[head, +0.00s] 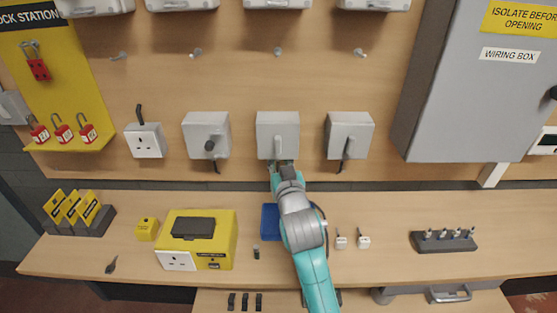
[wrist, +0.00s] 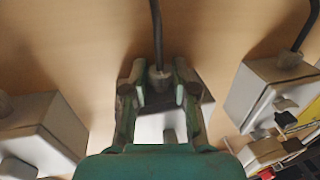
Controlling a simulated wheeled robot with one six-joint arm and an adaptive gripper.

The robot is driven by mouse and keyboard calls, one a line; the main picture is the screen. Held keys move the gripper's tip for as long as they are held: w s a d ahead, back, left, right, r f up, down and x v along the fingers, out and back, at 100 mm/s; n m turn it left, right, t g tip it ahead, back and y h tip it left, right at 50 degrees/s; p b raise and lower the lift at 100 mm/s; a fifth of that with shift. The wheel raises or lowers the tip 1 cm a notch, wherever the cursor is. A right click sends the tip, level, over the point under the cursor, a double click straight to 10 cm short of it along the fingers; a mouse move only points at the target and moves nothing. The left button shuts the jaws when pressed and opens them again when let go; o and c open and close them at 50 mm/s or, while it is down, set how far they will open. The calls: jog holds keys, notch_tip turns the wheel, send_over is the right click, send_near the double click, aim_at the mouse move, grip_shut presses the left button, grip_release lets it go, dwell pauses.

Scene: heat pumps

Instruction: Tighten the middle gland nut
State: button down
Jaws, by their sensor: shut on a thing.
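The middle grey box (head: 277,130) hangs on the wooden wall between two similar boxes. My gripper (head: 284,165) reaches up to its underside from below. In the wrist view, my gripper (wrist: 160,92) has one finger on each side of the middle gland nut (wrist: 159,78) and is shut on it. The nut is greyish, with a black cable (wrist: 157,35) running out of it along the wall. The fingers partly cover the nut and the middle box (wrist: 150,128). In the head view my gripper and arm hide the nut.
The left box (head: 206,130) and right box (head: 349,130) stand close on either side, with dark cables below. A blue item (head: 270,222) lies behind my arm on the bench (head: 375,205). A yellow case (head: 210,225) and small white parts (head: 341,242) sit nearby.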

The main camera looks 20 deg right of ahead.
dwell(0.3)
jog(key=c, duration=0.9)
grip_release()
jog(key=shift+s, duration=0.1)
jog(key=s+a, duration=0.1)
jog(key=s, duration=1)
jog(key=shift+s+a, duration=0.15)
jog(key=shift+s, duration=0.25)
